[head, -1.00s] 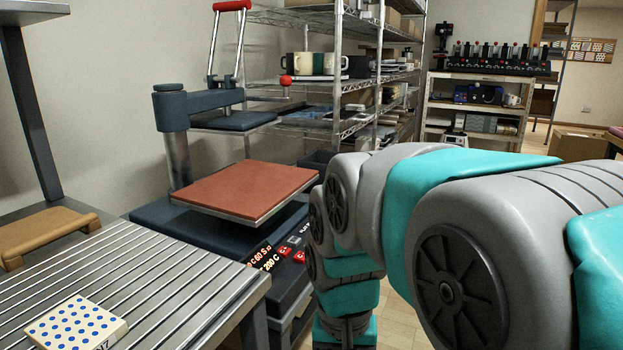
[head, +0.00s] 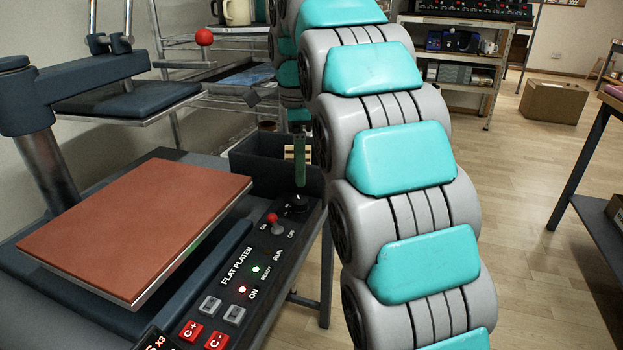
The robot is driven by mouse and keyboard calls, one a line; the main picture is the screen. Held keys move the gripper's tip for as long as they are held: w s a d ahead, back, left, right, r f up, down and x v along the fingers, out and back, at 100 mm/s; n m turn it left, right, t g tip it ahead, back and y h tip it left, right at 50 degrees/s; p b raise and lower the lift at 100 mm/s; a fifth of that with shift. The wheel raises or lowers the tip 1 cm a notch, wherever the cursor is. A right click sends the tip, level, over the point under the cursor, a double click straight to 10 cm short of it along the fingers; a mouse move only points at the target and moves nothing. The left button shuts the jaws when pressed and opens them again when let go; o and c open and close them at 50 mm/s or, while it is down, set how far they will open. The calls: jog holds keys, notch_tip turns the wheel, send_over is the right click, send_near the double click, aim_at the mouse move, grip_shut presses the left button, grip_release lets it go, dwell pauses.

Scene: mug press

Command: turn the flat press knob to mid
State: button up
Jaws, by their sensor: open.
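The flat press has a red-brown platen (head: 135,225) and a dark control panel (head: 250,265) marked FLAT PLATEN. A dark round knob (head: 298,208) sits near the panel's far right end; its pointer is too small to read. My gripper (head: 300,183) points down just above the knob, with a green finger showing. It is open and empty; a gap to the knob is hard to judge. My arm partly hides its upper part.
A red-tipped toggle (head: 272,219) stands close left of the knob. A dark bin (head: 262,165) is behind the panel. The raised upper plate (head: 130,100) hangs at left. Open floor (head: 530,220) lies right.

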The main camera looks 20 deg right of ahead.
aim_at(301, 200)
jog(key=shift+w+d, duration=0.1)
jog(key=shift+w, duration=0.15)
jog(key=shift+s+f, duration=0.1)
jog(key=shift+f, duration=3.75)
grip_shut()
